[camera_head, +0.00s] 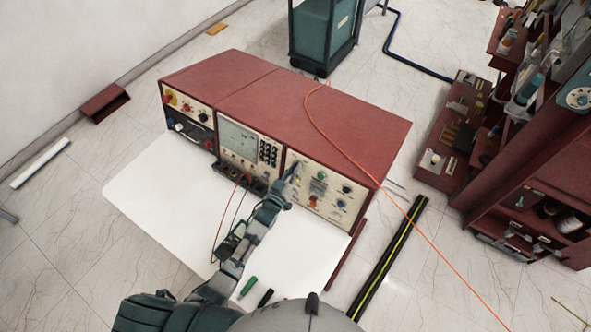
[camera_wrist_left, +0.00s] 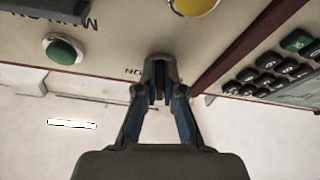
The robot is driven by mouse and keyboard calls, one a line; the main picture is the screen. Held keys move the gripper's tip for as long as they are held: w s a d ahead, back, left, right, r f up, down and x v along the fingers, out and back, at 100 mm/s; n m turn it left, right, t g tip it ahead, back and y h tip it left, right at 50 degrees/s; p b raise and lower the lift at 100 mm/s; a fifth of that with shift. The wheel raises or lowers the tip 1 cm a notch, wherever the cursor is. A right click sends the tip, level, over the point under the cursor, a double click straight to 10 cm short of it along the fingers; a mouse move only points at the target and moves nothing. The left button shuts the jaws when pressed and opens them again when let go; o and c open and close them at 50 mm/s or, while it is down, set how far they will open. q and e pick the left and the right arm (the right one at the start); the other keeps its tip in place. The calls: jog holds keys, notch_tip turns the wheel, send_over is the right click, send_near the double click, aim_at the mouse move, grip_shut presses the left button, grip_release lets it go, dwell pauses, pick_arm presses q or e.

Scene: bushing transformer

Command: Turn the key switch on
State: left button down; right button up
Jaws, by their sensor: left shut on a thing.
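The test bench has a red housing (camera_head: 300,115) and a cream right-hand panel (camera_head: 330,208) with several knobs and buttons. My left gripper (camera_head: 291,174) reaches up to the left edge of this panel. In the left wrist view the fingers of my left gripper (camera_wrist_left: 160,78) are closed together against the panel face. They are shut on a small part there, taken to be the key switch, which the fingertips mostly hide. I cannot tell its turned position. My right gripper is not in view.
In the left wrist view a green button (camera_wrist_left: 64,50) and a yellow round control (camera_wrist_left: 194,5) sit near the fingers. A black keypad (camera_wrist_left: 272,72) is at the right. An orange cable (camera_head: 362,166) crosses the bench top. The white worktop (camera_head: 165,205) is mostly clear at left.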

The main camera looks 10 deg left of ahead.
pick_arm(q)
jog(key=m, duration=0.1)
jog(key=m+h, duration=0.1)
jog(key=shift+w+a+r+m, duration=0.1)
jog(key=shift+w+r+m, duration=0.05)
jog(key=shift+r+m, duration=0.2)
jog(key=m+h, duration=0.1)
jog(key=m, duration=0.3)
jog(key=shift+r+m+g+h, duration=0.1)
jog(key=shift+m+g+h, duration=0.25)
jog(key=shift+g+h, duration=0.05)
jog(key=m+h, duration=0.1)
jog(key=m, duration=0.2)
jog(key=shift+g, duration=0.4)
jog(key=shift+m+g+h+p, duration=0.35)
jog(key=shift+m+g+h, duration=0.25)
jog(key=shift+m, duration=1.7)
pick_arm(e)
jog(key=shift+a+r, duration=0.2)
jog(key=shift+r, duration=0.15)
pick_arm(q)
jog(key=c, duration=1.3)
grip_release()
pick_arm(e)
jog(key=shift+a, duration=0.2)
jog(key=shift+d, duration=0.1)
